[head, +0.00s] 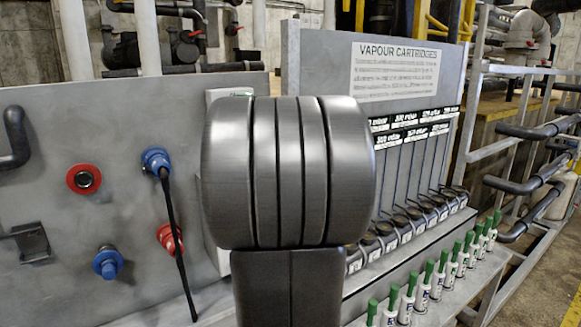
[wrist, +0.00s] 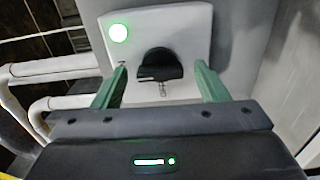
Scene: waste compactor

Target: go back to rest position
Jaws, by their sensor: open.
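My gripper (wrist: 160,70) shows in the wrist view with its two green fingers spread apart. Between and beyond the fingers is a black knob or key head (wrist: 159,65) with a small metal piece below it. It is on a white panel (wrist: 190,30) that also has a lit round green light (wrist: 118,33). Nothing is visibly gripped; I cannot tell how far the fingertips are from the panel. In the head view my own arm covers the middle and hides my gripper and most of a white box (head: 216,95).
A grey panel (head: 60,240) at left carries red (head: 84,179) and blue (head: 108,262) fittings and a black cable (head: 177,240). At right stand a vapour cartridge rack (head: 330,75), a row of green-capped bottles (head: 422,290) and metal railings (head: 500,130). White pipes (wrist: 60,68) run left of the white panel.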

